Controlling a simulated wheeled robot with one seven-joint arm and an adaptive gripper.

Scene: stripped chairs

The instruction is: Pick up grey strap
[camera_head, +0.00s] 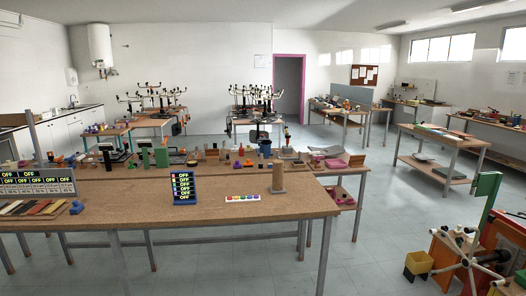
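I cannot pick out a grey strap for certain in the head view. A row of flat strips (32,208) in tan, red, orange and dark tones lies at the left end of the front table (240,212). They are too small to tell whether one is a grey strap. Small mixed items crowd the bench behind, and a strap among them cannot be made out. My gripper is not in view.
On the front table are display panels (182,187), a wooden cylinder (278,178) and a colour-dotted strip (242,198). Open floor (375,225) lies between the table and right-hand benches.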

